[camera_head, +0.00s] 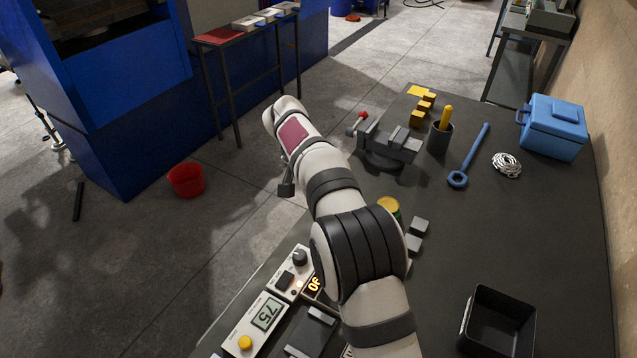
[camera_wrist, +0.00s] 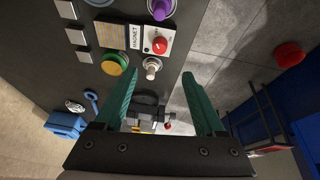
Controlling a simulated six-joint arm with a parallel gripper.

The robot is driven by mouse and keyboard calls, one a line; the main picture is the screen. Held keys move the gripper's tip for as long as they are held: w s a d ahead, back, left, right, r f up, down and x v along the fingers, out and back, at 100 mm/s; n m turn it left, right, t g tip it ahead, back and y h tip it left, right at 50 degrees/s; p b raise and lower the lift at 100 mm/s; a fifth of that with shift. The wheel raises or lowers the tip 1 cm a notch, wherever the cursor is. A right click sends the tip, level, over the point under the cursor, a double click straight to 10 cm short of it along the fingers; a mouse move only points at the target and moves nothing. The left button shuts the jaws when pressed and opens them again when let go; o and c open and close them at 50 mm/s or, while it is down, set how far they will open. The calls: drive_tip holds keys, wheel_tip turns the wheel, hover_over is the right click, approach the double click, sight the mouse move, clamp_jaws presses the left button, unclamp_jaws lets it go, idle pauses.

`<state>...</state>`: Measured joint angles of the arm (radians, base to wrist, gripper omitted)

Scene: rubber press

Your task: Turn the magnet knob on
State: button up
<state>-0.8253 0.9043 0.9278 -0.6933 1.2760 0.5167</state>
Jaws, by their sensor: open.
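In the wrist view, a white panel marked MAGNET (camera_wrist: 150,38) sits on the dark bench top. A red knob (camera_wrist: 160,45) is on this panel; which way it is set I cannot tell. A silver knob-like piece (camera_wrist: 152,67) stands beside the panel. My gripper (camera_wrist: 159,74) has green fingers, spread apart and empty. In the picture, the silver piece lies between the fingertips and the red knob just beyond them; I see no contact. In the head view my arm hides the magnet panel.
A purple knob (camera_wrist: 160,8) and a yellow-green round piece (camera_wrist: 115,64) are close to the panel. Grey blocks (camera_head: 418,226) lie beside my arm. The bench holds a vise (camera_head: 390,147), a black bin (camera_head: 499,320) and a control box reading 75 (camera_head: 267,313). The bench edge is near.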

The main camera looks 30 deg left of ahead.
drive_tip(key=s+d+f+m+g+y, duration=0.5)
drive_tip(key=s+f+m+g+y, duration=0.3)
drive_tip(key=s+f+m, duration=0.15)
drive_tip(key=w+d+m+t+y, duration=0.5)
drive_tip(key=w+d+m+t, duration=0.5)
drive_tip(key=m, duration=0.4)
drive_tip(key=shift+g, duration=0.5)
drive_tip(key=x, duration=1.7)
drive_tip(key=shift+w, duration=0.1)
drive_tip(key=shift+r, duration=0.1)
